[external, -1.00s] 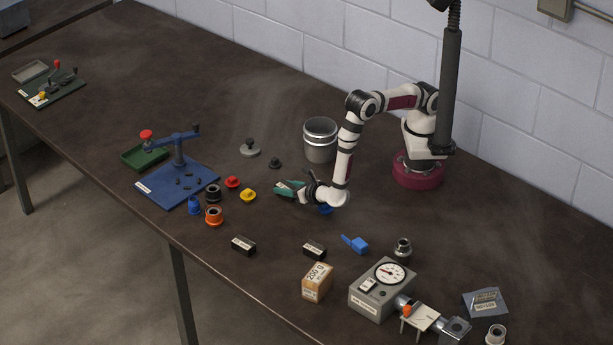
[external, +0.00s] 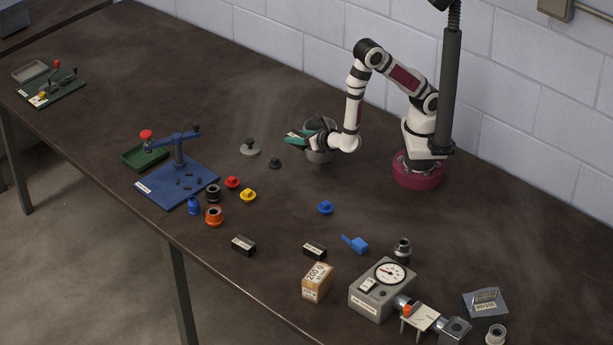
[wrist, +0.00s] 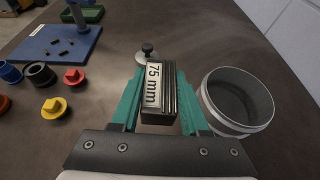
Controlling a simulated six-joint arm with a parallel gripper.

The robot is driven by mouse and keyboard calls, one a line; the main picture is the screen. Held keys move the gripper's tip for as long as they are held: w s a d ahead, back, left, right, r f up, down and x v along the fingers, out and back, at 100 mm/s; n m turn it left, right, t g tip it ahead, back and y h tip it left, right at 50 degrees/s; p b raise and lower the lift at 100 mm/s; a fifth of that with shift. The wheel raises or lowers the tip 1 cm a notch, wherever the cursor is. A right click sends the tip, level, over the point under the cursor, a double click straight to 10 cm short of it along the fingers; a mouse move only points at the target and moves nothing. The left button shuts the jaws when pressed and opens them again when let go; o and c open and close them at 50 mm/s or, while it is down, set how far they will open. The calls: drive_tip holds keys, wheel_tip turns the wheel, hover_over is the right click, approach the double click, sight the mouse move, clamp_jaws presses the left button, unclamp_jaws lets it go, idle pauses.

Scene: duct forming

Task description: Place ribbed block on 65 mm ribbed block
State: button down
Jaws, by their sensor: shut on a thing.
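My gripper (external: 298,137) is raised over the table beside the metal bucket. Its green fingers (wrist: 130,100) are shut on a black ribbed block (wrist: 170,98) with a white label reading 75 mm. The block sits between the fingers with its label facing the wrist camera. Two similar black blocks with white labels lie apart on the table in the external view, a left one (external: 243,245) and a right one (external: 314,250). Their labels are too small to read, so I cannot tell which is 65 mm. Neither shows in the wrist view.
The metal bucket (wrist: 238,100) is just right of my gripper in the wrist view. A grey knobbed disc (external: 250,149), coloured caps and a blue fixture (external: 178,188) stand to the left. A blue cap (external: 325,207), wooden box (external: 317,281) and gauge box (external: 382,290) lie nearer the front.

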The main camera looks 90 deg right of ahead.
drive_tip(key=w+a+r+n+t+y, duration=0.2)
drive_tip(key=w+a+n+y, duration=0.3)
drive_tip(key=w+a, duration=0.5)
drive_tip(key=w+a+r+n+t+y, duration=0.15)
drive_tip(key=w+a+n+y, duration=0.35)
drive_tip(key=a, duration=0.8)
hover_over(243, 242)
drive_tip(key=shift+m+t, duration=0.3)
drive_tip(key=shift+t, duration=0.15)
wheel_tip(243, 242, down, 7)
drive_tip(key=shift+f, duration=0.1)
wheel_tip(243, 242, down, 4)
drive_tip(key=shift+a+r, duration=0.1)
drive_tip(key=shift+f, duration=0.25)
drive_tip(key=shift+c, duration=2)
unclamp_jaws()
